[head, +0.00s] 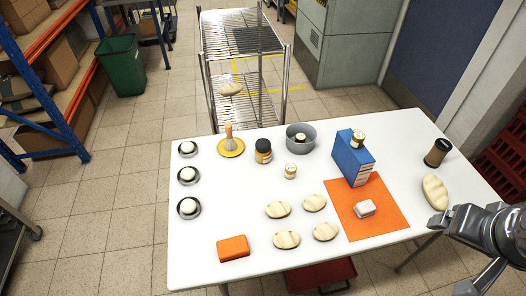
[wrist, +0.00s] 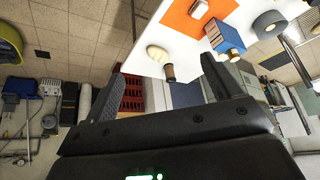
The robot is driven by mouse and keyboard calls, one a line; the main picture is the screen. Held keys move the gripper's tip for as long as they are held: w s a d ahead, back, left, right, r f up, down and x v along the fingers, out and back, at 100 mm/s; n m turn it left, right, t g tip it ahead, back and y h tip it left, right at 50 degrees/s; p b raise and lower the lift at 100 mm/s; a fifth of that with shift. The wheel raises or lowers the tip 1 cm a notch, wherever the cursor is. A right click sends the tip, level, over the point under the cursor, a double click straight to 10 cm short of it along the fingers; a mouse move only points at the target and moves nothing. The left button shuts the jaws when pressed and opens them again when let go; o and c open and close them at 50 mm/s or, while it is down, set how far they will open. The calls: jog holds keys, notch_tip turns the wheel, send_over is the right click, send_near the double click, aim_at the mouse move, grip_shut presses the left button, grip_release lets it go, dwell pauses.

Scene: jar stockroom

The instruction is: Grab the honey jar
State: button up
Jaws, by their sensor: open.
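A jar with a black lid and an amber-orange body (head: 263,151) looks like the honey jar. It stands upright on the white table (head: 200,245), left of a grey round pan (head: 300,139). I cannot pick it out in the wrist view. My gripper (wrist: 160,88) is open and empty, its two dark fingers spread apart. In the head view my gripper (head: 478,283) is at the lower right, beside the table's right end, far from the jar.
Between my gripper and the jar are a bread loaf (head: 435,190), a dark cup (head: 437,152), an orange mat (head: 385,222) and a blue box (head: 352,160) with a small jar on top. A small pale-lidded jar (head: 290,171) stands close by. Several loaves lie in front.

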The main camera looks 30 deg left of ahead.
jog(key=w+a+r+y, duration=0.1)
jog(key=w+a, duration=0.7)
jog(key=w, duration=0.4)
jog(key=w+a+f+n+g, duration=0.1)
jog(key=w+a+f+n, duration=0.1)
jog(key=w+a, duration=0.5)
jog(key=n, duration=0.2)
send_near(263, 144)
jog(key=w+f, duration=0.1)
jog(key=f, duration=0.1)
jog(key=shift+g+y, duration=0.3)
jog(key=shift+y, duration=0.1)
jog(key=x, duration=0.4)
jog(key=shift+w+d+f, duration=0.15)
jog(key=shift+w+f, duration=0.05)
jog(key=shift+f, duration=0.2)
jog(key=shift+x, duration=2.85)
jog(key=shift+w, duration=0.15)
